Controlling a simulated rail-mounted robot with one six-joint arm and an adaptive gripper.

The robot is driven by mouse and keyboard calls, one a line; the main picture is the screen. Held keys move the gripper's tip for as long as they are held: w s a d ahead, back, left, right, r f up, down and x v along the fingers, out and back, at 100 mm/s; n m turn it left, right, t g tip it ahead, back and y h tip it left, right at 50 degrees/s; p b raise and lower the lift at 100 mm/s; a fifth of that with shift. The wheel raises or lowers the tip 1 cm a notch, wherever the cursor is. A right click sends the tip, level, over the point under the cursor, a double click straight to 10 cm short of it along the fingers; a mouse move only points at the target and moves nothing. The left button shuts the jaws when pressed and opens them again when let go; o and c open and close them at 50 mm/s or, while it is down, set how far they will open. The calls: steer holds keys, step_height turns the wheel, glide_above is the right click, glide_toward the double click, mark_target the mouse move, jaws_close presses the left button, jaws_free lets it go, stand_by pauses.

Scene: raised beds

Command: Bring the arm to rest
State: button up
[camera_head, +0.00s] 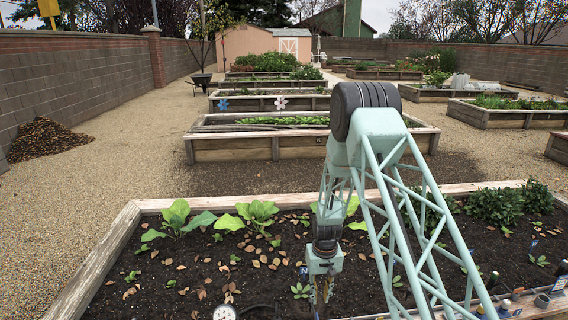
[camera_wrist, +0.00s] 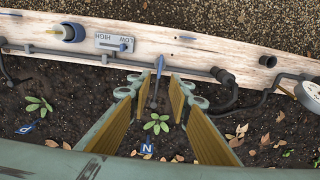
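My gripper (camera_head: 321,290) hangs from my pale green lattice arm over the near raised bed in the head view, low over the soil. In the wrist view my gripper (camera_wrist: 160,88) shows two fingers with yellow-brown pads, spread apart. I see nothing held between them. A small green seedling (camera_wrist: 157,123) shows in the gap, on the soil beyond the fingers. A slim blue piece (camera_wrist: 159,66) also shows in line with the gap, near the pipe at the board. How high the fingertips are above the soil is hard to tell.
The bed's wooden edge board (camera_wrist: 210,32) carries a pipe, a LOW/HIGH plate (camera_wrist: 114,42) and a gauge (camera_wrist: 309,92). Blue markers N (camera_wrist: 146,149) and D (camera_wrist: 25,129) stand in the soil. Leafy plants (camera_head: 178,218) grow at the bed's far side. Gravel paths lie beyond.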

steer(key=s+d+r+t, duration=0.1)
steer(key=s+r, duration=0.1)
steer(key=r, duration=0.9)
steer(key=s+r, duration=0.2)
steer(key=r, duration=1)
steer(key=s+d+r+t, duration=0.1)
steer(key=s+r, duration=0.5)
steer(key=r, duration=0.5)
steer(key=s+d+r, duration=0.1)
steer(key=s+r, duration=0.5)
steer(key=r, duration=0.4)
steer(key=s+r, duration=0.5)
steer(key=s, duration=0.7)
steer(key=s+d+r+t, duration=0.1)
steer(key=s+r, duration=0.4)
steer(key=s, duration=0.7)
steer(key=s+d+r+m+t, duration=0.1)
steer(key=s+r, duration=0.3)
steer(key=s, duration=0.8)
steer(key=shift+s+d+r, duration=0.25)
steer(key=shift+s+r, duration=0.1)
steer(key=shift+r, duration=0.05)
